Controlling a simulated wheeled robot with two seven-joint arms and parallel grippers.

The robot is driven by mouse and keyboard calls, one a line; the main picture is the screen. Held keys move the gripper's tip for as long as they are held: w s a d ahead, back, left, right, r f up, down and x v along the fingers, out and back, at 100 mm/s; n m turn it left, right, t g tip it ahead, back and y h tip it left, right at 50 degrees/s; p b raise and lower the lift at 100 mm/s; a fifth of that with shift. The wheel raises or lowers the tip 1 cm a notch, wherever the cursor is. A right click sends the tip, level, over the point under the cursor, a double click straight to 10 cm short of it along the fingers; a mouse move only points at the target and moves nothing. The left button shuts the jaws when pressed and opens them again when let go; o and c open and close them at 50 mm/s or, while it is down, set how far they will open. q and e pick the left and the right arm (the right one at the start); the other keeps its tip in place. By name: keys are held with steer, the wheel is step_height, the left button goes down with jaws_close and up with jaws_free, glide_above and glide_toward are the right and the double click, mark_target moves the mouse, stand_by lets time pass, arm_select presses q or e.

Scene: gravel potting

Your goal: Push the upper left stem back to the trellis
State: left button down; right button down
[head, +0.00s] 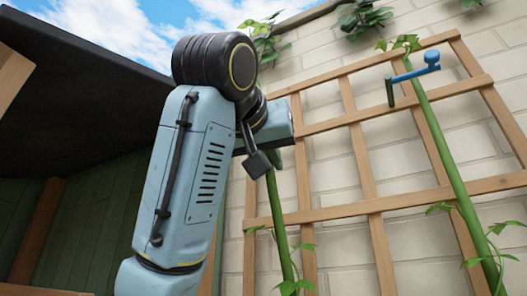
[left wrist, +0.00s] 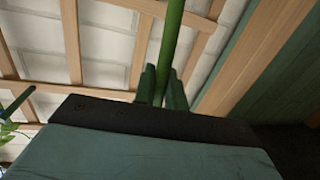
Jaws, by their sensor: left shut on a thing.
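The left green stem (head: 277,210) rises in front of the wooden trellis (head: 362,170), and its upper part is partly hidden by my left arm in the head view. In the left wrist view the stem (left wrist: 171,40) runs down between the two dark green fingers of my left gripper (left wrist: 162,86), which is shut on it. Trellis slats (left wrist: 142,50) show behind the stem there; I cannot tell whether the stem touches them. My right gripper is not in view.
A second green stem (head: 440,145) climbs the right side of the trellis, with a blue clip-like piece (head: 413,74) near its top. A pale brick wall (head: 335,255) stands behind. A dark roof (head: 85,80) and green boards (head: 90,220) are on the left.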

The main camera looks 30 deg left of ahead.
arm_select(q)
steer(key=w+r+g+p, duration=0.1)
steer(key=w+g+p, duration=0.2)
steer(key=w+p, duration=0.3)
steer(key=shift+w+r+m+g+h, duration=0.3)
steer(key=shift+w, duration=0.85)
steer(key=shift+d, duration=0.1)
steer(key=c, duration=1.4)
jaws_free()
steer(key=shift+c, duration=0.2)
